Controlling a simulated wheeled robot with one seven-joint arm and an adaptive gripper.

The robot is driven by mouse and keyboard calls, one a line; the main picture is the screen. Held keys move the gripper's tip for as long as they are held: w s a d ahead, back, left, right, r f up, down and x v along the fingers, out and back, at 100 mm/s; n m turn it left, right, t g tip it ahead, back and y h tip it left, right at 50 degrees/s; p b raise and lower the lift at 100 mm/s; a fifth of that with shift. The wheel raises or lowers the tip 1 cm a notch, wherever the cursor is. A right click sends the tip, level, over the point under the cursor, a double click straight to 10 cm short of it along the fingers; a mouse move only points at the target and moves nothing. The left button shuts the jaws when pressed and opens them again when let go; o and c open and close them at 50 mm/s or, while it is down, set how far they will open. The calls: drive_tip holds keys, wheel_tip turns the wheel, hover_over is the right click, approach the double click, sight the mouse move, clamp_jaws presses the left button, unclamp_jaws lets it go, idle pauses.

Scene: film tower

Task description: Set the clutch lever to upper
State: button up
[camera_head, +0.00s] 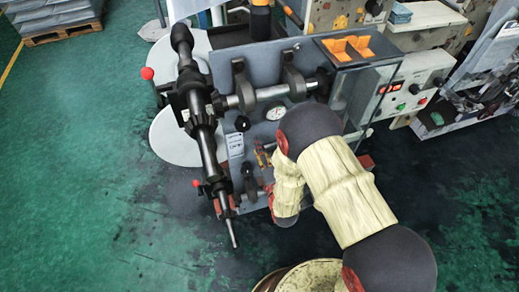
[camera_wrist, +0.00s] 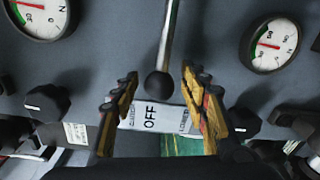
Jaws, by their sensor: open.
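A metal lever rod with a black ball end (camera_wrist: 159,85), which I take as the clutch lever, shows in the wrist view. Its rod runs to the top edge of that picture. My gripper (camera_wrist: 157,97) is open, with its brass-coloured fingers left and right of the ball and a gap on each side. I cannot tell how deep the ball sits between them. A white label (camera_wrist: 151,117) reading OFF lies behind the ball. In the head view my gripper (camera_head: 264,157) is at the grey machine panel, and I cannot make out the lever there.
Gauges (camera_wrist: 41,14) and (camera_wrist: 270,44) flank the lever in the wrist view, with black knobs (camera_wrist: 47,102) and (camera_wrist: 243,122) below. In the head view, a dark shaft assembly (camera_head: 200,115) stands left of my gripper. Green floor (camera_head: 90,170) is clear at left.

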drive_tip(key=shift+c, duration=0.3)
clamp_jaws()
idle(0.6)
